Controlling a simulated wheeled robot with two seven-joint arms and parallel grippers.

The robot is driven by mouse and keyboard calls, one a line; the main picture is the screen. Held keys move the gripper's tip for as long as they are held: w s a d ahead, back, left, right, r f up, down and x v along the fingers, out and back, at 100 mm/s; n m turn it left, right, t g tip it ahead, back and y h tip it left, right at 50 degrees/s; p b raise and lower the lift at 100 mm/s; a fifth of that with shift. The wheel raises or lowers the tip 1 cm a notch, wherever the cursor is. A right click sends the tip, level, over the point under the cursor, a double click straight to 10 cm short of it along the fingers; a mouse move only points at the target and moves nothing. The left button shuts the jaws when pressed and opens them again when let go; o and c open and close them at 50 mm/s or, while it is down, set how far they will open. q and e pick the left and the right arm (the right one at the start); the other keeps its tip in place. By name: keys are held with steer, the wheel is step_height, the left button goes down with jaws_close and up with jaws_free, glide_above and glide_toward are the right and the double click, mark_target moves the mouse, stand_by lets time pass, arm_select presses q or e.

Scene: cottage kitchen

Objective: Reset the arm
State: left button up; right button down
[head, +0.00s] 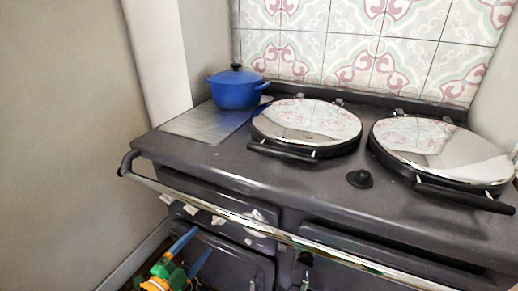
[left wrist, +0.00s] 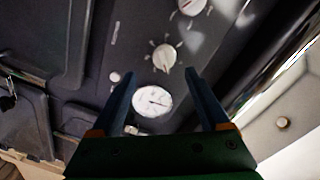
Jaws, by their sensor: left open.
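My left gripper (head: 202,240), green and orange with two blue fingers, shows low in the head view in front of the stove's lower front. In the left wrist view its fingers (left wrist: 160,78) stand apart with nothing between them. Beyond them are a round white dial (left wrist: 152,101) and pale knobs (left wrist: 165,57) on the dark stove front. My right gripper is in neither view.
The dark range stove (head: 225,160) has a metal front rail (head: 245,222) and two round shiny lids (head: 307,120). A blue lidded pot (head: 237,88) stands at its back left. A plain wall (head: 65,130) is on the left, with open space before it.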

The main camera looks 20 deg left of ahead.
arm_select(q)
steer(key=s+f+n+g+y+p, duration=0.3)
steer(key=s+f+n+g+p, duration=0.25)
steer(key=f, duration=0.45)
steer(key=s+d+f+n+g+p, duration=0.2)
steer(key=s+d+f+g, duration=0.3)
steer(key=s, duration=0.8)
steer(key=s+d+f+n+g+h+p, duration=0.1)
steer(key=s+d+f+n+g+p, duration=0.2)
steer(key=s, duration=0.9)
steer(key=d+f+g, duration=0.2)
steer(key=d+f, duration=0.1)
steer(key=shift+s+d+f+g+p, duration=0.25)
steer(key=shift+s+f+g+p, duration=0.1)
